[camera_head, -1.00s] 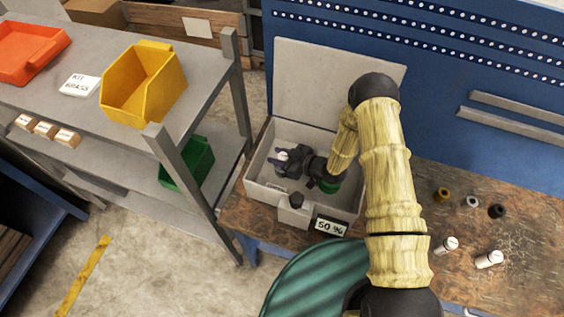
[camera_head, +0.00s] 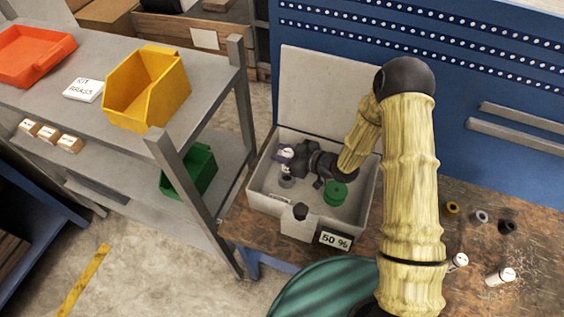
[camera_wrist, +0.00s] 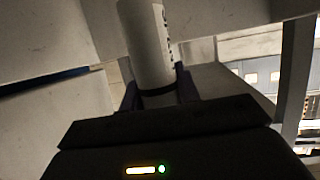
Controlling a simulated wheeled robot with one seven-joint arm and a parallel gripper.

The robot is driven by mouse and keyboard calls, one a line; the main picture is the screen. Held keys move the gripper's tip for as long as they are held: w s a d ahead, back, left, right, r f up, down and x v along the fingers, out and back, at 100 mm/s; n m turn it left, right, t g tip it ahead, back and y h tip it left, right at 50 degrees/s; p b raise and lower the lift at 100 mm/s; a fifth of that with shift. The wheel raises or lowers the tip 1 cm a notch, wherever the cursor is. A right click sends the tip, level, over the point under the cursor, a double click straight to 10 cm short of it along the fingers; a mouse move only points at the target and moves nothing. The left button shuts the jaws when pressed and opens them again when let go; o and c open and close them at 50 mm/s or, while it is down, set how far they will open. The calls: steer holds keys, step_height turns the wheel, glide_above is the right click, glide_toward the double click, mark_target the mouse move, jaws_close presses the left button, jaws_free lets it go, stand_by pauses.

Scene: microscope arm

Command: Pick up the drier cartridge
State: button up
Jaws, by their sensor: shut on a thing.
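The drier cartridge (camera_wrist: 147,45) is a white cylinder with dark print and a dark band near its lower end. In the wrist view it stands between my two fingers, which are shut on it. In the head view only its small white end (camera_head: 288,153) shows at my gripper (camera_head: 284,157). My gripper is over the left part of the open grey box (camera_head: 262,203). The head view does not show clearly how high the cartridge is above the box floor.
In the box are a green round piece (camera_head: 336,193) and a small grey piece (camera_head: 287,182). The box's lid (camera_head: 325,90) stands open behind. A "50 %" label (camera_head: 335,241) is at the front.

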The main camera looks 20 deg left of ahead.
steer(key=shift+r, duration=1.25)
